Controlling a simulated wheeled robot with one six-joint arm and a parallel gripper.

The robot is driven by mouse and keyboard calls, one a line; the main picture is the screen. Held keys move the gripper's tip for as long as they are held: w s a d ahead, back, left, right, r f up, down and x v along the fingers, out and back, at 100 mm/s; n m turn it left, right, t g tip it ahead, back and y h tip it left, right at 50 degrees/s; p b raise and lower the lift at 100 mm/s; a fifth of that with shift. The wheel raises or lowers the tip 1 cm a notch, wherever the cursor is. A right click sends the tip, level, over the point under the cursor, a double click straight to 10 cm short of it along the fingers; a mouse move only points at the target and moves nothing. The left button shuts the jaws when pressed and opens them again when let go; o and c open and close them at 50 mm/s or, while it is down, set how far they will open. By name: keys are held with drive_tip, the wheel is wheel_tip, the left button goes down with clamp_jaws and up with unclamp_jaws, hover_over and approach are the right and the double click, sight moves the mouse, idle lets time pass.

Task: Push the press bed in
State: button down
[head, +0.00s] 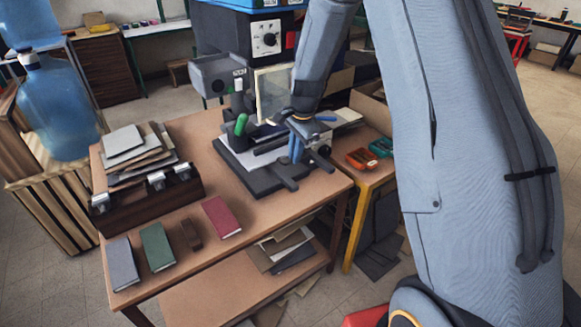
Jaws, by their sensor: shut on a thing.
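The press (217,76) stands at the back of the brown table, with a dark grey body. Its flat dark bed (262,185) sticks out of the front toward the near right, with a white sheet (236,160) on it. A pale framed panel (273,92) stands upright above the bed, and a green-knobbed lever (241,124) is at its left. My gripper (296,152) reaches down from above with its blue fingers at the front right part of the bed. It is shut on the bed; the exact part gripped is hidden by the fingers.
Grey (122,264), green (158,246) and red (222,217) covers and a small brown block (192,234) lie along the table's front. A dark wooden box (148,202) and stacked boards (136,150) are at the left. A side table (372,175) with orange and green items adjoins the right.

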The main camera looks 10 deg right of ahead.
sight(287, 152)
drive_tip(key=shift+w+a+b, duration=0.15)
drive_tip(key=shift+w+a, duration=0.1)
drive_tip(key=shift+w, duration=0.4)
drive_tip(key=shift+w+a+b, duration=0.1)
drive_tip(key=shift+w+a, duration=0.1)
drive_tip(key=shift+w, duration=0.4)
drive_tip(key=shift+w+a+b, duration=0.15)
drive_tip(key=shift+w+a, duration=0.1)
drive_tip(key=shift+w, duration=0.4)
drive_tip(key=c, duration=1.8)
unclamp_jaws()
drive_tip(key=shift+s+d+r+b, duration=0.1)
drive_tip(key=shift+s+r+b, duration=0.2)
drive_tip(key=shift+r, duration=1)
drive_tip(key=shift+s+d+r+b, duration=0.15)
drive_tip(key=shift+r+b, duration=0.25)
drive_tip(key=shift+r, duration=0.85)
drive_tip(key=shift+s+r+b, duration=0.25)
drive_tip(key=shift+r+b, duration=0.1)
drive_tip(key=shift+r, duration=0.95)
